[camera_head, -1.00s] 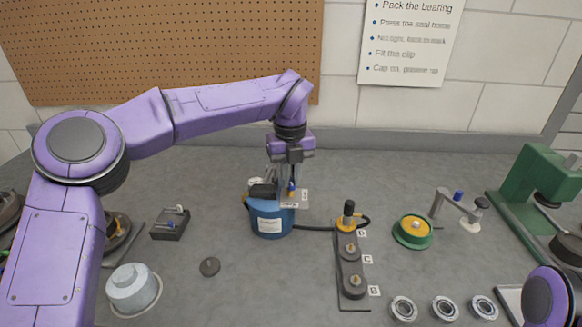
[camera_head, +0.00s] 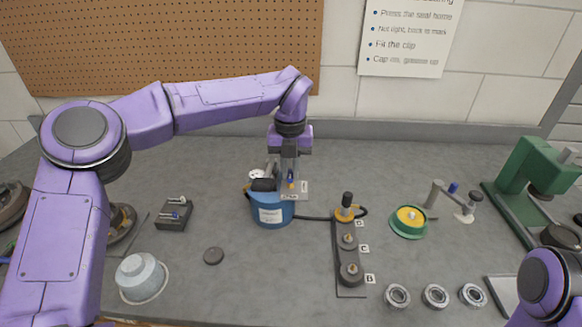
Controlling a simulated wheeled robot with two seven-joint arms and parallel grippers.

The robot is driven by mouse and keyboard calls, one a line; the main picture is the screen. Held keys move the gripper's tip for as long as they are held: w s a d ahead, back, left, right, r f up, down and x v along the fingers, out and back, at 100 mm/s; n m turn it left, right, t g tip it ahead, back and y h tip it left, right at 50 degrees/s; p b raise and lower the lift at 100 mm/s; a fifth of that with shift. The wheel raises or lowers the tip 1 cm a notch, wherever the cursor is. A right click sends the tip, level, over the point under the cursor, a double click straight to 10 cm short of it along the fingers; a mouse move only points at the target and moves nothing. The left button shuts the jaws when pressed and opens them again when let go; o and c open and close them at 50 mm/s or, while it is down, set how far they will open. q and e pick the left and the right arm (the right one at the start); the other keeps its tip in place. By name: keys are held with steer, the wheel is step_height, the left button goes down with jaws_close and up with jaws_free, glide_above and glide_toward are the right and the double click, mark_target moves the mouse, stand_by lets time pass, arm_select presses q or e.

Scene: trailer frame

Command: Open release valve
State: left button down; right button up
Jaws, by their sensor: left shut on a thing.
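A blue canister (camera_head: 271,214) with a white label stands upright at the middle of the bench. On its top are a black part (camera_head: 263,185) and a small white round face (camera_head: 257,174). My left gripper (camera_head: 290,183) points down over the right side of the canister's top. It is shut on a small part there, at the release valve, with blue and yellow showing by the fingertips. A small white tag (camera_head: 304,188) is beside it. The fingers and arm hide much of the valve, and its exact position cannot be told. My right gripper is out of view.
A black hose runs right from the canister to a dark plate (camera_head: 350,290) with several posts. A green ring (camera_head: 408,222), several bearings (camera_head: 435,296) and a green press (camera_head: 530,185) stand to the right. A dark block (camera_head: 173,214) and metal cup (camera_head: 140,276) are left.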

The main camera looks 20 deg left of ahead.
mark_target(290, 173)
arm_select(q)
steer(key=shift+r, duration=0.1)
steer(key=c, duration=1.1)
jaws_free()
step_height(290, 173, up, 10)
steer(key=shift+r, duration=0.2)
